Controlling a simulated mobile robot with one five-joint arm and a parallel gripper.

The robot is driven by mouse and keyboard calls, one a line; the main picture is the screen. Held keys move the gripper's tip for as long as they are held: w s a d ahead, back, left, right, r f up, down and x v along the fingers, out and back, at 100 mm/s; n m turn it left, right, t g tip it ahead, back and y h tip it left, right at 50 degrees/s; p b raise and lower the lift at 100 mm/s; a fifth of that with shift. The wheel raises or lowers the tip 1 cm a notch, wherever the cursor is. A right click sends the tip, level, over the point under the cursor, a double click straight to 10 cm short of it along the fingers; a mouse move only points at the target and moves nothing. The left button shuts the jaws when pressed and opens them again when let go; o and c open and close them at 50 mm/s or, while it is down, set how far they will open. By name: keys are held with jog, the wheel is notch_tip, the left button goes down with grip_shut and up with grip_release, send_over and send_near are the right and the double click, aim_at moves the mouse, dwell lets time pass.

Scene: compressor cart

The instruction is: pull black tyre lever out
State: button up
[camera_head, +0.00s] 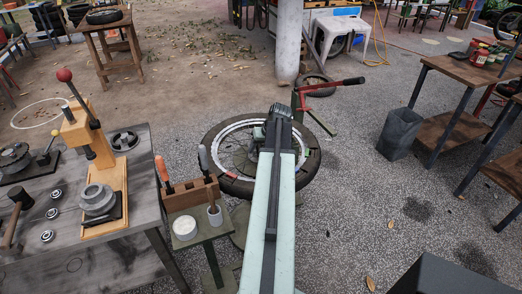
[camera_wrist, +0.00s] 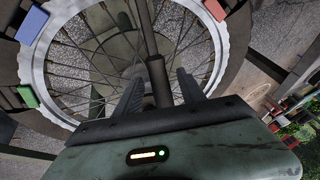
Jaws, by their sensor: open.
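In the wrist view a black rod with a thicker near end, which looks like the black tyre lever (camera_wrist: 157,82), runs up across the wheel's spokes. My gripper (camera_wrist: 160,85) is open, with one finger on each side of the thick part. I see gaps between the fingers and the rod. The wheel (camera_wrist: 40,60) has a pale rim with red, blue and green pieces along it. In the head view the wheel (camera_head: 305,165) lies flat, and my gripper (camera_head: 272,118) is over it. My arm hides much of the wheel and the lever there.
A workbench (camera_head: 135,190) with a press is farther left. A grey bin (camera_head: 400,132) and wooden shelves (camera_head: 450,115) stand right.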

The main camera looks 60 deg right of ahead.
jog(key=b+x, duration=0.1)
jog(key=x, duration=0.1)
jog(key=shift+w+f, duration=0.15)
jog(key=shift+f, duration=0.2)
jog(key=shift+r, duration=0.15)
jog(key=shift+c, duration=0.4)
grip_shut()
jog(key=shift+w+d+r+p, duration=1.5)
jog(key=shift+d+r+p, duration=0.1)
jog(key=shift+d, duration=0.15)
